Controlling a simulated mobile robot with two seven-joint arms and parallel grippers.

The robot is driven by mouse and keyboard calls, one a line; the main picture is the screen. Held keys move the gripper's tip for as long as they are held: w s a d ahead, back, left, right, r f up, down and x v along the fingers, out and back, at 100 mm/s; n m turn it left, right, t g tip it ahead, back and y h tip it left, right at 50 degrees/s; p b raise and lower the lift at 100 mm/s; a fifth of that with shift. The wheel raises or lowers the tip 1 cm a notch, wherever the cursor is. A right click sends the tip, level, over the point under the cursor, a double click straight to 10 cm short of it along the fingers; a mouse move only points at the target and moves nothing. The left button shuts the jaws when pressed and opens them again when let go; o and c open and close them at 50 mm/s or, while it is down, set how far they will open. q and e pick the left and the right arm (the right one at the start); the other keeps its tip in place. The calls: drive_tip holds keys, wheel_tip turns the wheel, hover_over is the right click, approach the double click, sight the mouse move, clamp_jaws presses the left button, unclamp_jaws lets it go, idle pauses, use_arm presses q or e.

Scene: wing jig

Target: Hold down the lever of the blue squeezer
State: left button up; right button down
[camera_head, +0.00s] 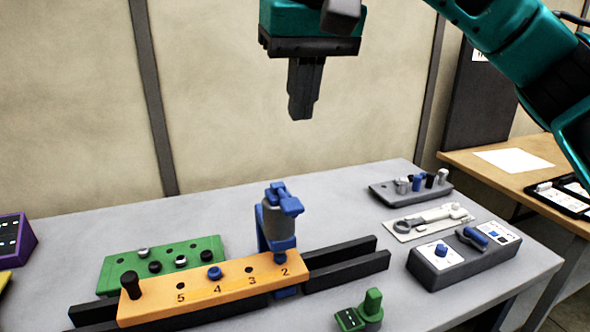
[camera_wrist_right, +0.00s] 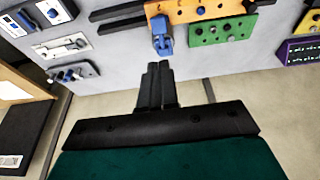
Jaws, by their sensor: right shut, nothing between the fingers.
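The blue squeezer (camera_head: 278,228) stands upright at the back edge of the orange numbered bar, near its right end. Its blue lever (camera_head: 285,198) is on top of a grey body. In the right wrist view the squeezer (camera_wrist_right: 162,38) shows beyond the fingertips. My right gripper (camera_head: 300,115) hangs above the squeezer, fingers pointing down, shut and empty, clearly apart from the lever. It also shows in the right wrist view (camera_wrist_right: 158,68). My left gripper is not in view.
The orange bar (camera_head: 220,290) sits on dark rails (camera_head: 345,272). A green block (camera_head: 125,262) with pegs lies behind it. A grey control box (camera_head: 465,262), a caliper plate (camera_head: 428,222) and a peg tray (camera_head: 410,193) stand to the right. A small green device (camera_head: 362,312) is in front.

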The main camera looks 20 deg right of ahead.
approach(291, 202)
drive_tip(key=x, duration=0.5)
drive_tip(key=shift+w+f, duration=0.2)
drive_tip(key=shift+f, duration=0.55)
